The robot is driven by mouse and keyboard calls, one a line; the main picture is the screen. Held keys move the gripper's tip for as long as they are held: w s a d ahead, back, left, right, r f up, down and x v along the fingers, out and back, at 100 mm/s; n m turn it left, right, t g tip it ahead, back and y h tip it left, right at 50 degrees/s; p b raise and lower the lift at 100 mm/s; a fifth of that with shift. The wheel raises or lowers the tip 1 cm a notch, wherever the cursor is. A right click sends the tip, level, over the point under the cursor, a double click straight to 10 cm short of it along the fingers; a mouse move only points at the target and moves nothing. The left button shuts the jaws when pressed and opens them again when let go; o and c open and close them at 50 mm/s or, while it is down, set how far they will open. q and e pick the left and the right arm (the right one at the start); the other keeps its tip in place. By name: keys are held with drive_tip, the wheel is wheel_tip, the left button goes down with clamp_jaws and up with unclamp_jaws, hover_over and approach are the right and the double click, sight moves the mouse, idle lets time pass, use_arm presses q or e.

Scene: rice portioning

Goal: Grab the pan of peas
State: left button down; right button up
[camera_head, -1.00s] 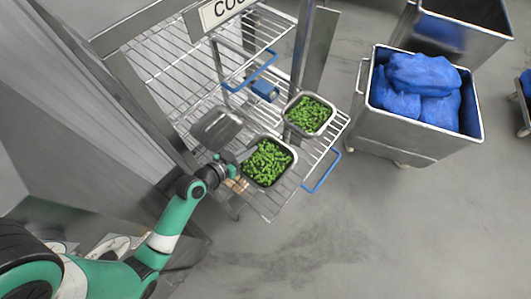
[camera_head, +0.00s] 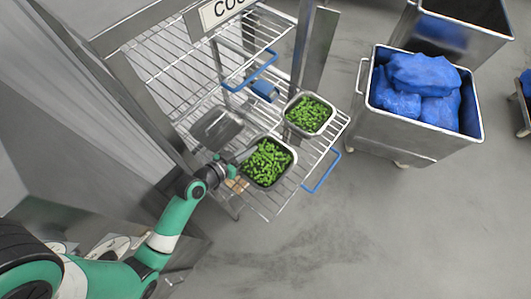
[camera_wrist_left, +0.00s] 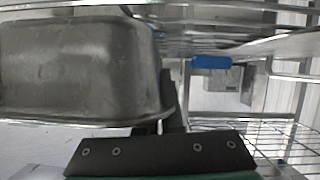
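A metal pan of peas (camera_head: 267,163) is at the front of the wire rack, and a second pan of peas (camera_head: 309,115) sits behind it to the right. My left gripper (camera_head: 230,166) is at the left edge of the nearer pan. In the left wrist view that pan's bare metal side (camera_wrist_left: 80,70) fills the left, and its rim meets my dark fingers (camera_wrist_left: 174,105), which look close together on it. The peas are hidden there. Whether the pan touches the rack is unclear. My right gripper is not in view.
An empty-looking metal pan (camera_head: 217,127) lies on the wire rack (camera_head: 172,60) behind my gripper. A metal cart with blue bags (camera_head: 420,88) stands to the right. Rack posts and blue handles (camera_head: 321,172) are close by. The floor in front is clear.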

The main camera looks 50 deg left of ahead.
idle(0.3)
use_arm(q)
drive_tip(key=shift+r, duration=0.55)
wheel_tip(320, 180, up, 2)
drive_tip(key=shift+r+p, duration=0.1)
drive_tip(key=shift+p, duration=0.3)
drive_tip(key=s+d+r+p, duration=0.3)
drive_tip(key=s+d+r, duration=0.2)
drive_tip(key=d+r, duration=0.5)
drive_tip(key=d, duration=0.3)
